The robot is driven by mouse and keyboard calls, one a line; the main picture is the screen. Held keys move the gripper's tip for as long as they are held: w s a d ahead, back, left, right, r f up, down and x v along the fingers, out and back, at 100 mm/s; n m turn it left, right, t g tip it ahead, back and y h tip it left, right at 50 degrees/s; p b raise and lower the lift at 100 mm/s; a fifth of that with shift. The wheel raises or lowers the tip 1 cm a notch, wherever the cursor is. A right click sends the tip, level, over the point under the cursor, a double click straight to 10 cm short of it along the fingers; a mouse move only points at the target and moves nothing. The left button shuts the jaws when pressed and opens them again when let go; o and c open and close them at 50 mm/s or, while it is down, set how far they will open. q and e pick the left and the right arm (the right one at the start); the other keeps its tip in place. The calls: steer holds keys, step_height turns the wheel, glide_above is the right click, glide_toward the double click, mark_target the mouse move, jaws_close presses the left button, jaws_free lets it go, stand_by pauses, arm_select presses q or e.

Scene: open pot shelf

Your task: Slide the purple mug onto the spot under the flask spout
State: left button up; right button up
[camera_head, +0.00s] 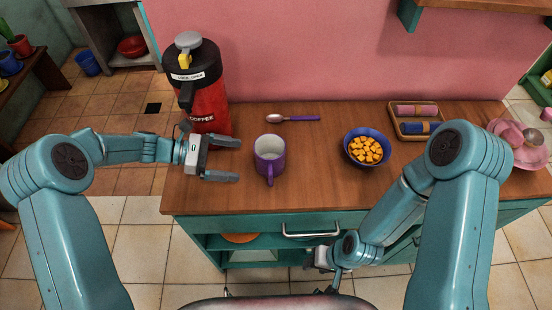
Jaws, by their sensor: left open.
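The purple mug (269,158) stands upright on the wooden counter, with its handle toward me. The red coffee flask (208,105) with a black top stands to its left at the counter's back left. Its black spout (186,95) points toward the front left. My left gripper (238,160) is open between flask and mug, its fingers pointing right toward the mug. It appears empty, with a small gap to the mug. No marked spot shows under the spout; my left arm covers part of that area. My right gripper (318,258) is low in front of the cabinet, its fingers unclear.
A spoon (293,118) with a purple handle lies behind the mug. A blue bowl (367,148) of orange cubes stands to the right. Farther right are a wooden tray (393,124) with rolled cloths and pink dishes (518,150). The counter between mug and bowl is clear.

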mark_target(256, 163)
arm_select(q)
steer(key=shift+d+f, duration=0.25)
steer(key=shift+d, duration=0.25)
steer(key=b+x, duration=0.2)
steer(key=x, duration=0.5)
steer(key=shift+d+f, duration=0.1)
steer(key=shift+f, duration=0.1)
steer(key=shift+d+f, duration=0.1)
steer(key=shift+d, duration=0.6)
